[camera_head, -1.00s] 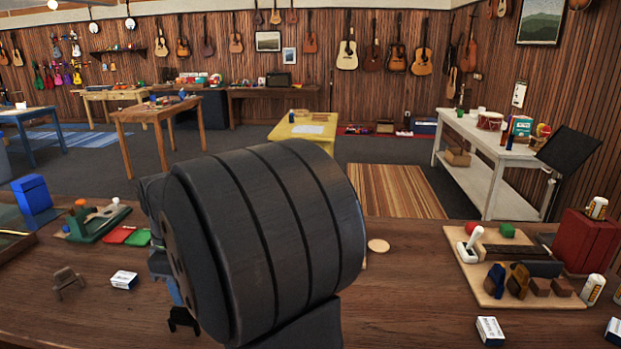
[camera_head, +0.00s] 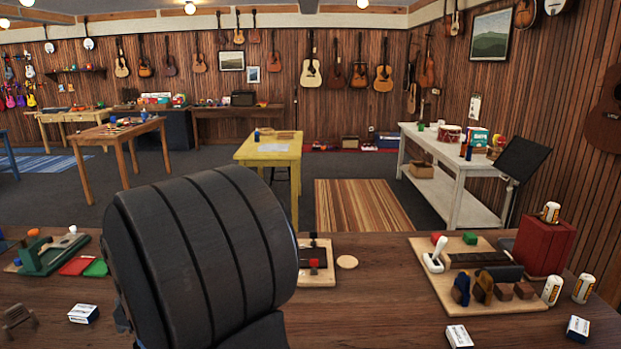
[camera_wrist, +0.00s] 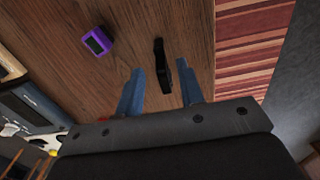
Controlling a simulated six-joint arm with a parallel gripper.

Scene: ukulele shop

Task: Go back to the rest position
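My gripper (camera_wrist: 160,68) shows in the wrist view with its two blue fingers apart. A slim black object (camera_wrist: 159,52) shows between and beyond the fingertips, over the brown wood; I see gaps on both sides of it. A small purple device with a dark screen (camera_wrist: 97,41) lies on the wood to the left. In the head view my thick black arm link fills the lower left centre and hides most of the gripper.
The wooden bench (camera_head: 370,310) holds a board with tools (camera_head: 430,290), a red case (camera_head: 543,243), small white boxes (camera_head: 83,313) and a green fixture (camera_head: 52,254). A yellow table (camera_head: 268,149) and a white table (camera_head: 465,150) stand beyond. The bench's front middle is mostly clear.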

